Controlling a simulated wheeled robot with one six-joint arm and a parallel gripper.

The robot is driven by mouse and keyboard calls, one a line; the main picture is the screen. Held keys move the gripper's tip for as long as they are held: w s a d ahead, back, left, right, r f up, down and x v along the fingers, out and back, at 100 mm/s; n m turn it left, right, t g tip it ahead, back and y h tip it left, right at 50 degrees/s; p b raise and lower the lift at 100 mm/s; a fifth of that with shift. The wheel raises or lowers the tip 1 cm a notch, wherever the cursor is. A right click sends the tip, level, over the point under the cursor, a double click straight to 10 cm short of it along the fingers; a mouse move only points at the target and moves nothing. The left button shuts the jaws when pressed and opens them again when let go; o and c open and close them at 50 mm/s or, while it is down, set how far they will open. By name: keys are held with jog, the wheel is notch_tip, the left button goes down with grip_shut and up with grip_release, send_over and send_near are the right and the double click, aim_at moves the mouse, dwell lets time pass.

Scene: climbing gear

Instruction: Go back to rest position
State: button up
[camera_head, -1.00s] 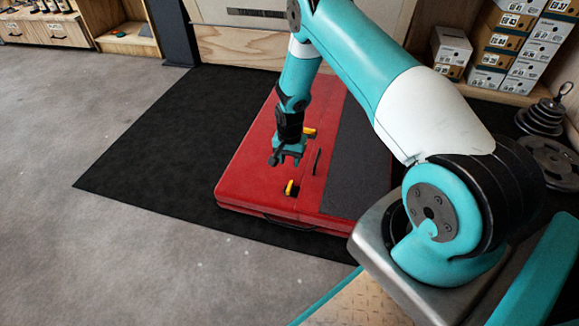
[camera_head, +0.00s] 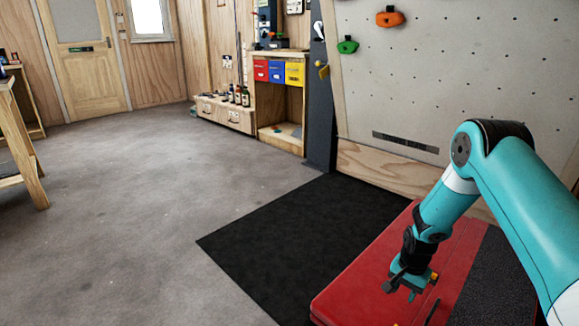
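My gripper (camera_head: 412,284) hangs at the end of my teal arm, pointing down over the red crash pad (camera_head: 372,270). Its fingers look spread apart, with nothing visible between them. A small yellow-orange piece (camera_head: 434,277) shows right beside the gripper. A thin dark strap (camera_head: 431,312) lies on the pad just below the gripper. The lower part of the pad is cut off by the picture's bottom edge.
A black floor mat (camera_head: 290,240) lies left of the pad. Grey floor (camera_head: 150,200) is open to the left, towards a wooden door (camera_head: 85,60). A climbing wall (camera_head: 440,70) stands behind, beside a dark post (camera_head: 320,100). A wooden table (camera_head: 25,150) stands far left.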

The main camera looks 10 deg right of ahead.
jog(key=s+a+r+n+y, duration=0.1)
jog(key=s+a+r+n, duration=0.1)
jog(key=a+r, duration=0.45)
jog(key=s+a+r+n, duration=0.1)
jog(key=a+r+n, duration=0.2)
jog(key=r, duration=0.6)
jog(key=s+a+r+n+y, duration=0.1)
jog(key=s+a+r+n, duration=0.1)
jog(key=a+r, duration=0.45)
jog(key=s+a+r+n+y+p, duration=0.1)
jog(key=s+a+r+n, duration=0.35)
jog(key=s+r, duration=0.6)
jog(key=s+a+r+n+y+p, duration=0.1)
jog(key=s+a+r+n, duration=0.2)
jog(key=s+r+n, duration=0.7)
notch_tip(320, 180, up, 34)
jog(key=s+m+p, duration=0.2)
jog(key=m+p, duration=0.2)
jog(key=p, duration=3.3)
jog(key=shift+s, duration=0.35)
jog(key=shift+a+f, duration=0.1)
